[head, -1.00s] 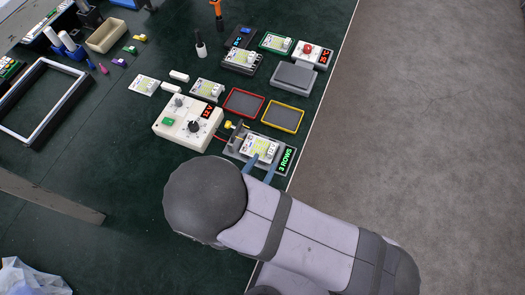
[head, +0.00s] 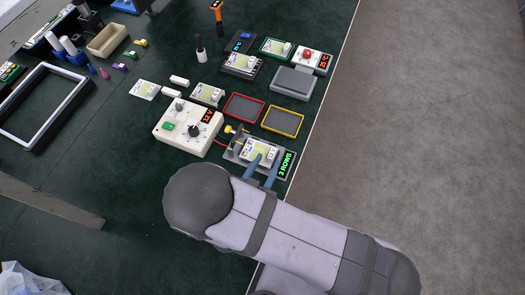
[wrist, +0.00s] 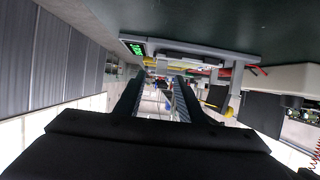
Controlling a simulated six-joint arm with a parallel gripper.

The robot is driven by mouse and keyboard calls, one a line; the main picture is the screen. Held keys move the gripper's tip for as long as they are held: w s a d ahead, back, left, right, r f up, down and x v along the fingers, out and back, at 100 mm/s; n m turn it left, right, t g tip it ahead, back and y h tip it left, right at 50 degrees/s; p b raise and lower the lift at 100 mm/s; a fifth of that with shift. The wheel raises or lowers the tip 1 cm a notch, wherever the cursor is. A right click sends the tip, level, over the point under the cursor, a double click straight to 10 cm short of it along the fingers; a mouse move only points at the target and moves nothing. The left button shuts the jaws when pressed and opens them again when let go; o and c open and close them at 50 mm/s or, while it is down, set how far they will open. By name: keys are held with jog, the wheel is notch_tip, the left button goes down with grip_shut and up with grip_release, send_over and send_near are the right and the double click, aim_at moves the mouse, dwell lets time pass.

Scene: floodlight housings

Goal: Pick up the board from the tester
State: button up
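In the wrist view, my gripper (wrist: 162,80) is open with a gap between the fingers. The tester (wrist: 200,50) shows beyond the tips there, with its green display at left. I cannot tell whether the fingers touch the board.
A cream power box (head: 188,128) with a dial stands just left of the tester. A red tray (head: 244,107) and a yellow tray (head: 283,121) lie behind it. The table's right edge runs close by. Free green table lies to the left of my arm.

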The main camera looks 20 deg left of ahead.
aim_at(271, 156)
jog(key=shift+p+x, duration=0.4)
jog(key=shift+x, duration=1.45)
jog(key=shift+r, duration=0.1)
grip_shut()
jog(key=shift+r, duration=0.15)
notch_tip(271, 156, up, 10)
jog(key=shift+b, duration=0.4)
